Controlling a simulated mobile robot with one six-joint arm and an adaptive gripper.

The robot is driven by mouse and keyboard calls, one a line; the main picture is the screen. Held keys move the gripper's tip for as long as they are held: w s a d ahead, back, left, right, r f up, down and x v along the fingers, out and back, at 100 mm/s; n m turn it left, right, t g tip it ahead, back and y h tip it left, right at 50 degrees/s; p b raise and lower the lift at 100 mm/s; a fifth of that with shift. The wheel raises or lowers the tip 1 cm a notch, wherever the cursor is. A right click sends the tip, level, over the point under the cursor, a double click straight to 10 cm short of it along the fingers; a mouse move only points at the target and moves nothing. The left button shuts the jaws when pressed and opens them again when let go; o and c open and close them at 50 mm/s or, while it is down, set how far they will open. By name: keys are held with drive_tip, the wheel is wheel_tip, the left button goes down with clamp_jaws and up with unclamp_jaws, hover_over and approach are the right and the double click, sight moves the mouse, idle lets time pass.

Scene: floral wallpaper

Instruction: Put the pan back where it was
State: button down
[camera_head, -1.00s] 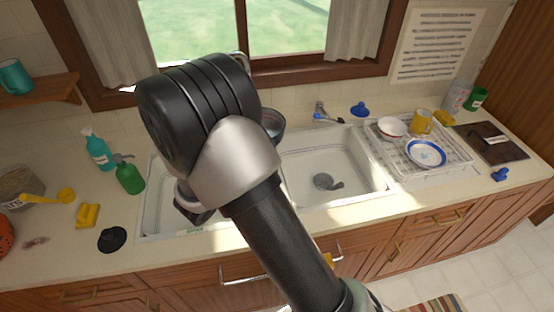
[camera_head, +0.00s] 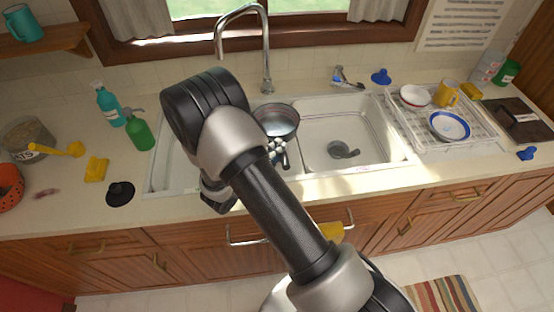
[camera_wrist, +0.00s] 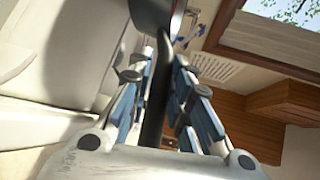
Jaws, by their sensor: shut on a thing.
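The pan (camera_head: 277,121) is a round grey metal pan. In the head view it is above the divider between the two sink basins, its open side up; I cannot tell if it touches the sink. My gripper (camera_head: 276,150) is just in front of it, partly behind my arm. In the wrist view my gripper (camera_wrist: 158,78) is shut on the pan's dark handle (camera_wrist: 156,108), which runs between the fingers. A dark part of the pan (camera_wrist: 154,12) shows at the top edge of that view.
The faucet (camera_head: 265,50) rises behind the pan. A dish rack (camera_head: 480,137) with bowl, mug and plate stands right. Soap bottles (camera_head: 138,132) and a black stopper (camera_head: 119,193) are left.

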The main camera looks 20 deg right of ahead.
drive_tip(key=shift+f+b, duration=0.5)
drive_tip(key=shift+f, duration=1.45)
drive_tip(key=c, duration=1.8)
unclamp_jaws()
drive_tip(key=shift+f, duration=0.1)
drive_tip(key=shift+o, duration=0.2)
